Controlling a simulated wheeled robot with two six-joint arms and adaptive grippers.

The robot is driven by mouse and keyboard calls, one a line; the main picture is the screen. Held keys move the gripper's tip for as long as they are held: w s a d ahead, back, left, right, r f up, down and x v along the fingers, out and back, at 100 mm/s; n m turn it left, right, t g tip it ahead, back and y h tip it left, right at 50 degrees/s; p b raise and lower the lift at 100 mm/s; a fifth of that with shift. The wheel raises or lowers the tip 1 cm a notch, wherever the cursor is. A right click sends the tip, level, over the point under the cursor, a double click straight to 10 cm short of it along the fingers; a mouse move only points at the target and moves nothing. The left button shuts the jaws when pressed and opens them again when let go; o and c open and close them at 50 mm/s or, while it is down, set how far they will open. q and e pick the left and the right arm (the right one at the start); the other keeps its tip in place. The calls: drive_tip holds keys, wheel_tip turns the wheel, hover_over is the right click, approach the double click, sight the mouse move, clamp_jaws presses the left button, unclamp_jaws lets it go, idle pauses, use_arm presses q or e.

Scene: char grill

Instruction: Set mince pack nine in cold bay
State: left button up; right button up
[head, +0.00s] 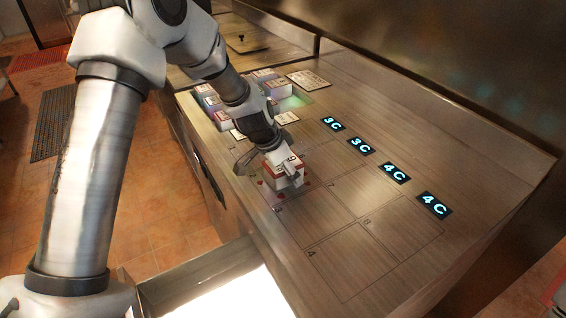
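A red-and-white mince pack (284,176) is at the left part of the counter's marked bays. My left gripper (272,160) reaches down over it from above, its fingers close around or against the pack. Part of the pack is hidden by the gripper, and I cannot tell whether the fingers are clamped or whether the pack rests on the surface. I cannot read a number on it. My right gripper is not in view.
Several similar packs (204,89) stand in rows at the counter's far end, beside a printed card (308,79). The nearer bays are clear. A bright open tray (228,296) is in front.

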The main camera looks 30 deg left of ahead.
use_arm(q)
drive_tip(key=p+v, duration=0.1)
drive_tip(key=v, duration=1.1)
